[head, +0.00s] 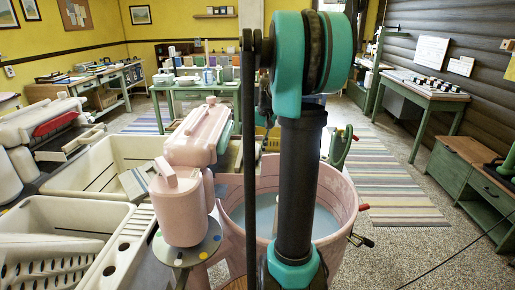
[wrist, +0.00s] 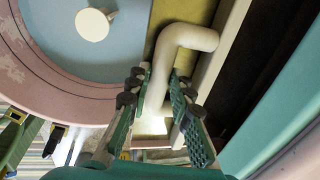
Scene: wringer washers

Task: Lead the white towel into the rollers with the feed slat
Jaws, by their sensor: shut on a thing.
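In the wrist view my gripper (wrist: 158,88) has its two green padded fingers on either side of a cream bent rod (wrist: 186,38) and is shut on it. The rod bends at the top and runs down between the fingers. I cannot tell whether it is part of the feed slat. The pink washer tub (head: 340,195) stands behind my arm in the head view, with its pink wringer head (head: 198,135) to the left. The rollers and the white towel are not clearly visible. My gripper is hidden in the head view.
Cream rinse tubs (head: 95,172) stand left of the washer. A green table (head: 205,88) with several small items is behind. A wooden-topped green cabinet (head: 470,190) is at right. A striped rug (head: 390,180) lies on open floor.

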